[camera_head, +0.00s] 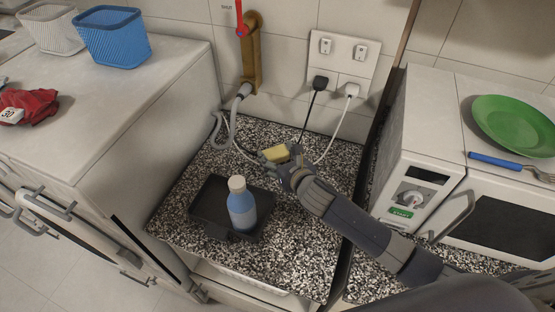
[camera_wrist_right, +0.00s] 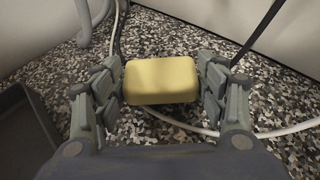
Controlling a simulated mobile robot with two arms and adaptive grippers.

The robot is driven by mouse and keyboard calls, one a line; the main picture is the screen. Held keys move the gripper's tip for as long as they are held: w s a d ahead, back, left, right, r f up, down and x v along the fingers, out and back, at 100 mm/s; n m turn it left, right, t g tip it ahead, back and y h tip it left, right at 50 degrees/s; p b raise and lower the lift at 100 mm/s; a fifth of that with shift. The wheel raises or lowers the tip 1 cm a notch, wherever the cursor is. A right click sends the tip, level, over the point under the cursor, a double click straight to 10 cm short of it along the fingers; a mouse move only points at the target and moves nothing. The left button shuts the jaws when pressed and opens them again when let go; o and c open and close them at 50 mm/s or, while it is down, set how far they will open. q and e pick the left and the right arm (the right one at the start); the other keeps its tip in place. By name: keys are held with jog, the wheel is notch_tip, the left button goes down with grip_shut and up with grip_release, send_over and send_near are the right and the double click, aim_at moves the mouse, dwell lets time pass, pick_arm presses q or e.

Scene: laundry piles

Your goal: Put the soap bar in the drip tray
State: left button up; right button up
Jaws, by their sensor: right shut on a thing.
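The soap bar (camera_head: 275,153) is a yellow block held in my right gripper (camera_head: 284,160) above the speckled counter, to the upper right of the drip tray. In the right wrist view, the soap bar (camera_wrist_right: 161,80) sits between the two fingers of my right gripper (camera_wrist_right: 162,85), which is shut on it. The drip tray (camera_head: 208,194) is a dark shallow tray on the counter. A blue bottle (camera_head: 242,208) with a pale cap stands upright in it. The tray's edge (camera_wrist_right: 22,125) also shows at the left of the wrist view. My left gripper is not in view.
A white cable (camera_head: 334,138), a black cable (camera_head: 308,118) and a grey hose (camera_head: 232,122) run down near the wall. A white appliance (camera_head: 110,150) stands left and a microwave (camera_head: 450,195) right. The tray's left part is free of the bottle.

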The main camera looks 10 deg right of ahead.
jog(key=shift+f, duration=0.75)
jog(key=shift+f, duration=0.2)
jog(key=o, duration=1.1)
jog(key=shift+r, duration=0.15)
